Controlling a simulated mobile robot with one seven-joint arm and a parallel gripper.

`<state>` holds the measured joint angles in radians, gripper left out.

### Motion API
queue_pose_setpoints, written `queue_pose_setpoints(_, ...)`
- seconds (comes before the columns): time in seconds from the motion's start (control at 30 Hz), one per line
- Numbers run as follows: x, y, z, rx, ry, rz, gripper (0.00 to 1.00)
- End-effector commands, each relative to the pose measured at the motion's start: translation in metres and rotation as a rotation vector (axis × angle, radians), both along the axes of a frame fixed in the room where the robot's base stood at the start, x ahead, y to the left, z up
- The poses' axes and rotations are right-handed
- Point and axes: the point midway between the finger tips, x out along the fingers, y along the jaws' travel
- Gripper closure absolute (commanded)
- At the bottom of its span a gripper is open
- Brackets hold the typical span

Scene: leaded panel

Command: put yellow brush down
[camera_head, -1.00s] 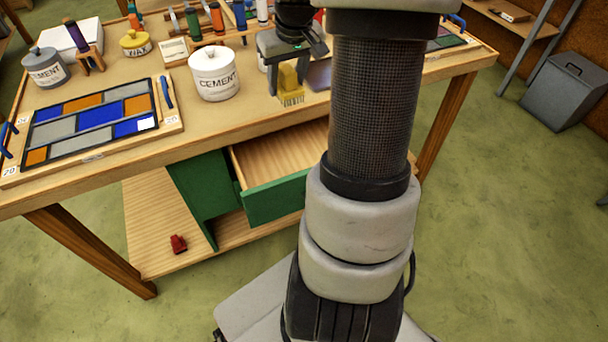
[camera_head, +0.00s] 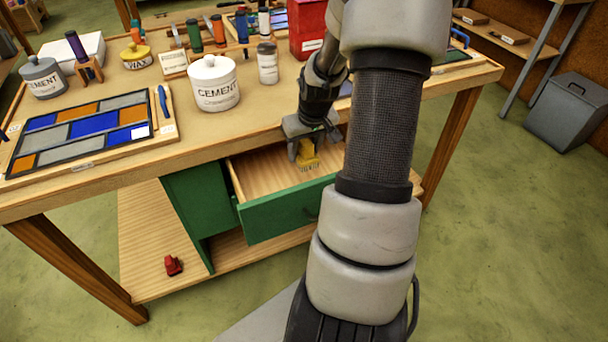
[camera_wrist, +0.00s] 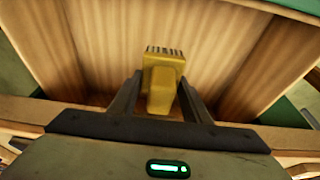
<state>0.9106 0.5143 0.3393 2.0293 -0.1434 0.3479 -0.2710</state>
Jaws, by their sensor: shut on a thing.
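The yellow brush (camera_head: 307,156) is held in my gripper (camera_head: 307,148), with its bristles pointing down. It hangs at the open drawer of the green cabinet (camera_head: 290,214), over the drawer's bare wooden inside. In the wrist view the brush (camera_wrist: 162,82) sits between the two dark fingers of my gripper (camera_wrist: 162,98), bristles toward the drawer floor (camera_wrist: 215,60). The part of the drawer behind my arm is hidden. I cannot tell how far the bristles are from the drawer floor.
The workbench (camera_head: 215,122) carries a white cement pot (camera_head: 214,85), a small white jar (camera_head: 267,64), a red box (camera_head: 308,30) and a leaded panel (camera_head: 82,130). A small red object (camera_head: 173,265) lies on the lower shelf. The visible drawer inside looks empty.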

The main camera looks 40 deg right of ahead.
Motion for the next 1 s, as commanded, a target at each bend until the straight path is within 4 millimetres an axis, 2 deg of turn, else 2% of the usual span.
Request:
queue_pose_setpoints(0.03,0.0,0.001,-0.015,0.001,0.001,0.002,0.74)
queue_pose_setpoints(0.1,0.0,0.0,-0.025,0.0,0.001,0.002,0.74)
queue_pose_setpoints(0.37,0.0,0.0,-0.044,-0.001,-0.001,0.001,0.74)
queue_pose_setpoints(0.6,0.0,0.0,-0.078,-0.001,0.0,0.002,0.74)
queue_pose_setpoints(0.97,0.001,0.0,-0.081,-0.001,-0.001,0.001,0.74)
queue_pose_setpoints(1.0,0.0,0.0,-0.08,-0.001,-0.001,0.001,0.53)
